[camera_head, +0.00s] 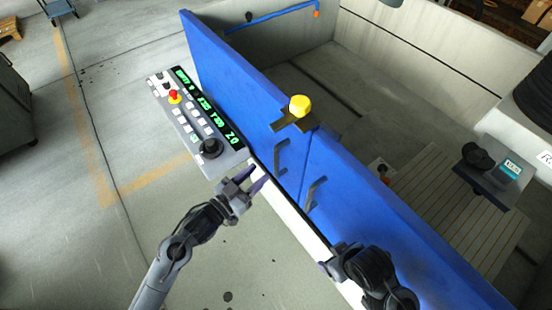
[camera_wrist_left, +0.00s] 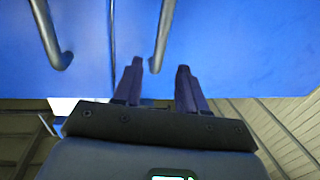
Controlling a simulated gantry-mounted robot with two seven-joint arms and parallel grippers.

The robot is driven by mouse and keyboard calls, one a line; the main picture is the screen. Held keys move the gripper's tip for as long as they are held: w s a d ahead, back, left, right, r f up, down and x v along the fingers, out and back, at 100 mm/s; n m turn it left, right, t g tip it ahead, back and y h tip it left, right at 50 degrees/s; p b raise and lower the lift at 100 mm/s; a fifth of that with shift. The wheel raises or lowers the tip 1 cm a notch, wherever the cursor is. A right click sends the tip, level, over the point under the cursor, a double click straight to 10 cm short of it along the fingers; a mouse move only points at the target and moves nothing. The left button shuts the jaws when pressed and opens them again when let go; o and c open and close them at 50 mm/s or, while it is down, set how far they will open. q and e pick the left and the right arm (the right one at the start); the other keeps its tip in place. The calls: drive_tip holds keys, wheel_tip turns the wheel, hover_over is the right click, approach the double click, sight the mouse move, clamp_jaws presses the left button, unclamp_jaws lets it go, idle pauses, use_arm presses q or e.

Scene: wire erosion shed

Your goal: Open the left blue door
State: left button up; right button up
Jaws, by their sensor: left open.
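The left blue door (camera_head: 235,85) stands upright beside the right blue door (camera_head: 385,235), with a narrow seam between them. The left door's grey bar handle (camera_head: 281,156) is near that seam; the right door's handle (camera_head: 313,194) is just across it. My left gripper (camera_head: 257,181) is open and empty, a short way in front of the left handle and apart from it. In the left wrist view, a handle (camera_wrist_left: 163,35) shows ahead, between the lines of the open fingers (camera_wrist_left: 158,82); the other handle (camera_wrist_left: 48,35) is farther left. My right gripper (camera_head: 330,268) is dark, by the right door; its jaws are unclear.
A control panel (camera_head: 193,115) with a red button and green display stands left of my left gripper. A yellow knob (camera_head: 300,105) sits on a bracket atop the doors. Behind them are a slatted table (camera_head: 440,185) and pale walls. Open floor (camera_head: 90,220) lies at left.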

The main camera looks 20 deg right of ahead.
sight(276, 157)
use_arm(q)
drive_tip(key=x, duration=0.9)
drive_tip(key=shift+b, duration=0.3)
clamp_jaws()
